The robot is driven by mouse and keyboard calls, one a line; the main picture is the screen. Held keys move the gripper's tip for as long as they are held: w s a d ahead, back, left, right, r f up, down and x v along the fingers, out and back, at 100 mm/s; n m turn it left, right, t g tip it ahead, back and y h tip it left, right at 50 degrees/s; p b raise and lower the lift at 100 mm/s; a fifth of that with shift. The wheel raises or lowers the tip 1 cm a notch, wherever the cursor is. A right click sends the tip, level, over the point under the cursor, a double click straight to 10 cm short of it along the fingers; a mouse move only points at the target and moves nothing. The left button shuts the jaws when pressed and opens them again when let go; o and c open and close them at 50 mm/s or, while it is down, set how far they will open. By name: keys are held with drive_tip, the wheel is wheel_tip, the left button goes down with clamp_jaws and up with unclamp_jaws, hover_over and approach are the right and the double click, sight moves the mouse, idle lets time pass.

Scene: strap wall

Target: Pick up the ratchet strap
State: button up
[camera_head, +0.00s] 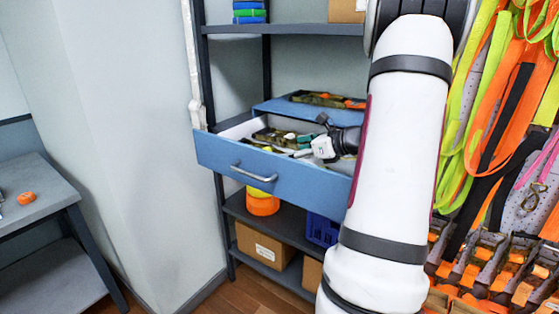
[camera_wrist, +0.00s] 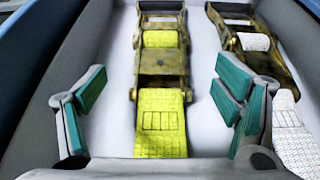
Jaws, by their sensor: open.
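In the wrist view a ratchet strap with a brass-coloured metal ratchet and yellow webbing (camera_wrist: 161,118) lies on the pale drawer floor. A second ratchet strap with white webbing (camera_wrist: 288,120) lies to its right. My gripper (camera_wrist: 160,92) is open, its teal-padded fingers on either side of the yellow strap, apart from it; the right finger lies between the two straps. In the head view my gripper (camera_head: 311,148) reaches into the open blue drawer (camera_head: 225,158). Dark ratchets (camera_head: 272,136) show left of it; my arm hides the drawer's right part.
The drawer walls stand close around my gripper. A blue container (camera_head: 268,106) behind holds another ratchet (camera_head: 325,99). A shelf (camera_head: 285,29) is above; an orange roll (camera_head: 262,203) and cardboard boxes (camera_head: 262,246) are below. Straps (camera_head: 510,100) hang at right. A grey table (camera_head: 45,205) stands left.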

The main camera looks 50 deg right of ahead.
drive_tip(key=shift+f+x, duration=0.15)
drive_tip(key=shift+x, duration=1.2)
drive_tip(key=shift+f+x, duration=0.15)
drive_tip(key=shift+x, duration=1.25)
drive_tip(key=shift+s, duration=0.15)
drive_tip(key=c, duration=1.7)
drive_tip(key=shift+r, duration=0.1)
clamp_jaws()
drive_tip(key=shift+d+r, duration=0.1)
